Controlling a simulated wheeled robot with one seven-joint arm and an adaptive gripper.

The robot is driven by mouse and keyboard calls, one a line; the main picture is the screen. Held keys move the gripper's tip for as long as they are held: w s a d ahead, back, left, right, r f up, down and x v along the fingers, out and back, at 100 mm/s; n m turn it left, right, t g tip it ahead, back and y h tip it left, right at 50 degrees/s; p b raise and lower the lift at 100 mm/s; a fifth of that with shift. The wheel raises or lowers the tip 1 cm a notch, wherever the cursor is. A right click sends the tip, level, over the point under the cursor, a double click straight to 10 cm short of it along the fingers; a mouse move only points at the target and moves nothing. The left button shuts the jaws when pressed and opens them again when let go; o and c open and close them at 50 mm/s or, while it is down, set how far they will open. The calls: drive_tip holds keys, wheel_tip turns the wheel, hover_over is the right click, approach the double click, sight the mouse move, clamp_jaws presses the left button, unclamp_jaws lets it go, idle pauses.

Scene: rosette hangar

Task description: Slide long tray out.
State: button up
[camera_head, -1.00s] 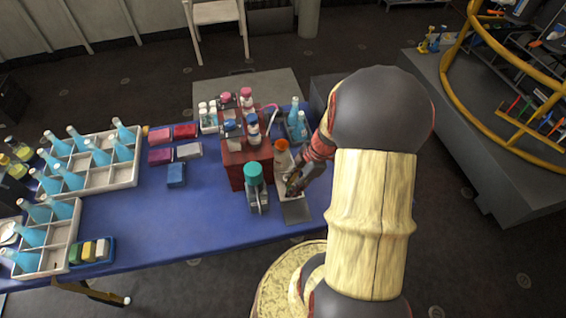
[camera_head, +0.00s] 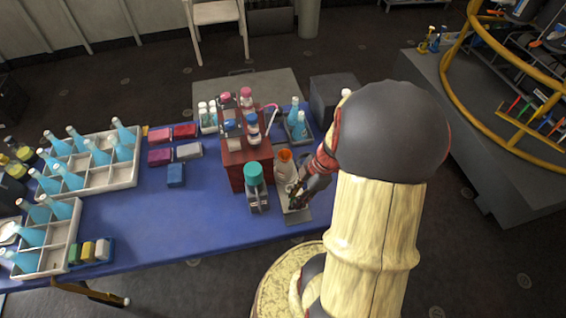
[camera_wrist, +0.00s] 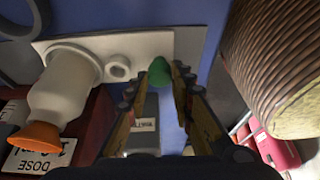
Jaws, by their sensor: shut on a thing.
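The long tray (camera_head: 297,213) is a pale, flat piece lying on the blue table, to the right of a dark red box. A white bottle with an orange top (camera_head: 284,165) stands on the tray; it also shows in the wrist view (camera_wrist: 68,85). The pale tray surface (camera_wrist: 150,43) fills the upper part of the wrist view, with a small white ring (camera_wrist: 117,67) beside the bottle. My gripper (camera_head: 294,192) is low over the tray's near half. In the wrist view my gripper (camera_wrist: 164,76) is shut on a green knob (camera_wrist: 160,68). How the knob joins the tray is hidden.
The dark red box (camera_head: 246,165) carries several small bottles. A teal-capped bottle (camera_head: 254,178) stands just left of the tray. A small tray with blue bottles (camera_head: 298,124) is behind. White crates (camera_head: 125,178) stand left. The table's front middle (camera_head: 190,235) is clear.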

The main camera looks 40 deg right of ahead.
drive_tip(key=shift+o, duration=0.2)
drive_tip(key=shift+s+a, duration=0.45)
drive_tip(key=shift+s, duration=0.3)
drive_tip(key=shift+s+a, duration=0.45)
drive_tip(key=shift+s, duration=0.3)
drive_tip(key=o, duration=0.8)
